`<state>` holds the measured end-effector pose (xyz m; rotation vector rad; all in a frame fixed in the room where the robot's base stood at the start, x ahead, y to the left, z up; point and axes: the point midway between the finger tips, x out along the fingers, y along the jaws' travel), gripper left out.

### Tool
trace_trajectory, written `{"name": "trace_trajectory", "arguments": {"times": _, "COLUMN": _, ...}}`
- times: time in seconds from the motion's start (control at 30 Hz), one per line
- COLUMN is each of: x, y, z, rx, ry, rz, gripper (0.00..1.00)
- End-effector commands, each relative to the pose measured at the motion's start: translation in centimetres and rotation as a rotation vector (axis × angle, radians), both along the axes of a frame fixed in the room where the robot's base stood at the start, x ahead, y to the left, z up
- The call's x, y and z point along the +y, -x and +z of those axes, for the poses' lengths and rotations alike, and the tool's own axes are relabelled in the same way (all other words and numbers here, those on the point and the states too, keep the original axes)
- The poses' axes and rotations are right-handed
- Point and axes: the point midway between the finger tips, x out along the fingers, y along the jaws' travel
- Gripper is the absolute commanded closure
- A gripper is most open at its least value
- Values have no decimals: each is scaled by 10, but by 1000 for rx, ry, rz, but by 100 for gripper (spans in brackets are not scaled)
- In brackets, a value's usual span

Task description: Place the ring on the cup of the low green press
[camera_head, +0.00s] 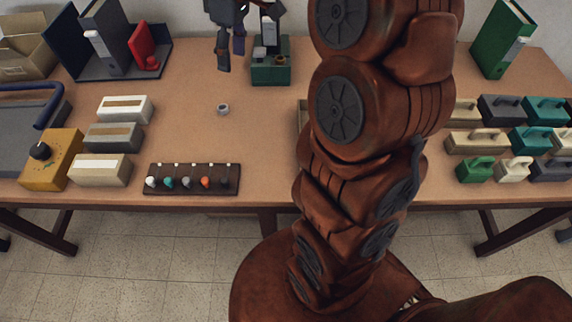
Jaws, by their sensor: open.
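A small grey ring (223,109) lies flat on the brown table, left of the middle. The low dark green press (270,75) stands at the back of the table, up and to the right of the ring. Small grey and brownish parts sit on its top, and I cannot tell clearly which is the cup. My gripper (231,58) is at the top edge of the picture, fingers pointing down, beside the press on its left and beyond the ring. It is open, with nothing seen between the fingers. My arm hides part of the table right of the press.
A dark rack with several coloured knobs (192,179) lies at the front edge. Several pale and grey blocks (124,109) and a yellow box (51,160) are at left. Handled blocks (476,171) fill the right. A blue stand with a red piece (145,46) is back left. Table around the ring is clear.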

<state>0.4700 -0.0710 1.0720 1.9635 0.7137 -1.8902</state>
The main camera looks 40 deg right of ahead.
Motion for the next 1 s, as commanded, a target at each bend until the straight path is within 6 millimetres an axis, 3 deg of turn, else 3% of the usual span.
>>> {"name": "trace_trajectory", "arguments": {"times": 0.2, "x": 35, "y": 57, "z": -8, "rx": 45, "ry": 26, "rz": -76, "gripper": 41}}
{"name": "trace_trajectory", "arguments": {"times": 0.4, "x": 56, "y": 110, "z": -22, "rx": 85, "ry": 57, "rz": -171, "gripper": 41}}
{"name": "trace_trajectory", "arguments": {"times": 0.8, "x": 72, "y": 222, "z": -65, "rx": 157, "ry": 135, "rz": -417, "gripper": 41}}
{"name": "trace_trajectory", "arguments": {"times": 1.0, "x": 72, "y": 263, "z": -85, "rx": 179, "ry": 163, "rz": -531, "gripper": 41}}
